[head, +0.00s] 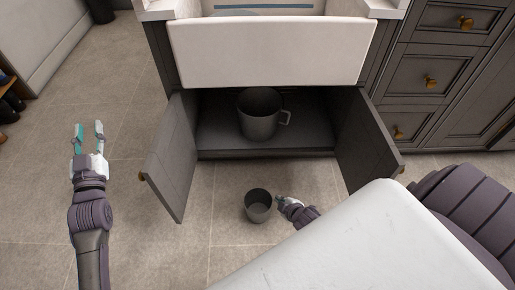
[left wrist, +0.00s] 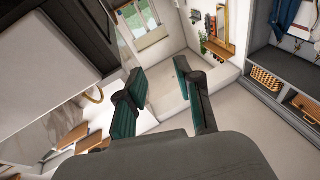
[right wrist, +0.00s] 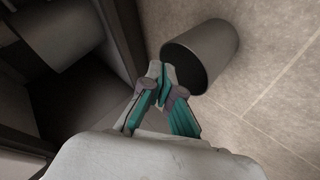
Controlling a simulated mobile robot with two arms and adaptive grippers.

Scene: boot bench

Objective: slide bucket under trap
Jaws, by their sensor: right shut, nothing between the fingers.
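A small dark grey bucket (head: 258,207) stands upright on the floor in front of the open sink cabinet; it also shows in the right wrist view (right wrist: 211,55). A larger grey vessel with a side handle (head: 259,118) stands inside on the cabinet floor (head: 215,138). The trap is not visible; the white sink front (head: 270,55) hides the space above. My right gripper (head: 281,201) is shut and empty, close beside the small bucket's right side; its fingertips (right wrist: 160,70) look near the rim, contact unclear. My left gripper (head: 87,128) is open and empty, out to the left.
The left cabinet door (head: 172,155) and right cabinet door (head: 367,145) stand open on either side of the opening. Drawers (head: 430,75) are at the right. The tiled floor (head: 130,95) at the left is clear.

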